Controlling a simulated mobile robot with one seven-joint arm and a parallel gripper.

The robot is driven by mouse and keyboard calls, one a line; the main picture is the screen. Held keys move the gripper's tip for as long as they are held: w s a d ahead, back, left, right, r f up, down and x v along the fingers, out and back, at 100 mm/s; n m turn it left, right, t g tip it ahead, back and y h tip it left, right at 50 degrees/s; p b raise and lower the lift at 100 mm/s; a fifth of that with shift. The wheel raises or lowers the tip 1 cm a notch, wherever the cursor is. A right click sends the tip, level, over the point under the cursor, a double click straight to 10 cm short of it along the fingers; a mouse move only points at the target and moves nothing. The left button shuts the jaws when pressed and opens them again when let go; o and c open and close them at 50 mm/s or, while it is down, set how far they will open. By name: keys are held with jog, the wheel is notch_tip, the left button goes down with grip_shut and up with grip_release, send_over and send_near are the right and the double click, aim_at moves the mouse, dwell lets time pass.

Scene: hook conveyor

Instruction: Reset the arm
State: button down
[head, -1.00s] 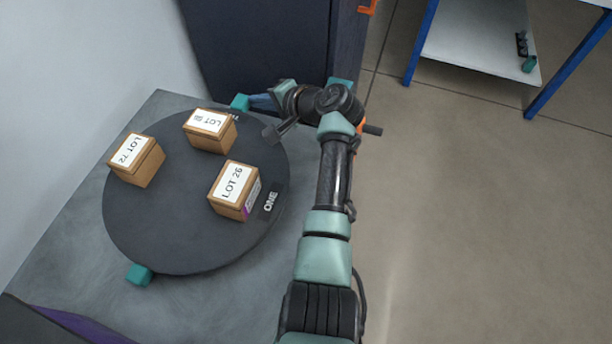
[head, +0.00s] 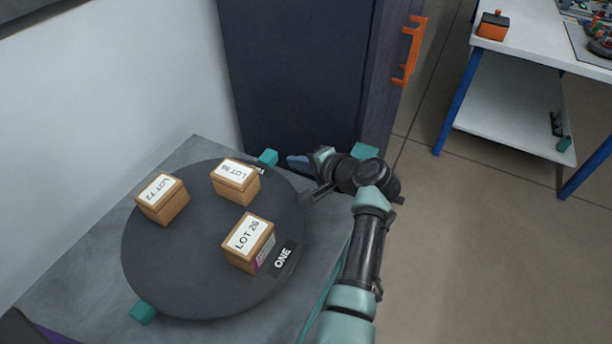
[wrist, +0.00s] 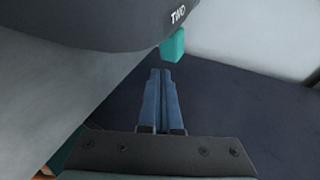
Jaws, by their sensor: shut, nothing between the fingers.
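My gripper (wrist: 160,75) is shut and empty in the wrist view, its two blue fingers pressed together. In the head view my gripper (head: 298,162) is partly hidden behind my wrist, just beyond the turntable's far right rim. My arm reaches up from the bottom of the head view and bends left at the wrist. The dark round turntable (head: 190,275) sits on a grey table and bears three boxes: LOT 72 (head: 163,199), one with an upside-down label (head: 236,180), and LOT 26 (head: 248,243). The turntable's rim with the word TWO (wrist: 130,30) shows in the wrist view, apart from the fingers.
Teal blocks (head: 143,312) stick out at the turntable's edge; one (wrist: 173,46) is near the fingertips. A dark cabinet (head: 295,80) with an orange handle (head: 410,50) stands behind. A white workbench (head: 540,35) with blue legs is at right. The floor (head: 470,250) between is clear.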

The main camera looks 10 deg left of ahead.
jog(key=s+d+r, duration=0.3)
jog(key=d+r, duration=0.2)
jog(key=d, duration=0.5)
notch_tip(320, 180, up, 31)
jog(key=d+n+t+h+p, duration=0.25)
jog(key=n+t+h, duration=0.3)
jog(key=t, duration=0.55)
jog(key=s+a+r+n+t+h+p, duration=0.1)
jog(key=s+r+t+h, duration=0.3)
jog(key=s+r, duration=1.7)
jog(key=r+n+t+p, duration=0.1)
jog(key=t, duration=0.3)
jog(key=shift+s+a+r+t, duration=0.2)
jog(key=shift+s+r+t, duration=0.2)
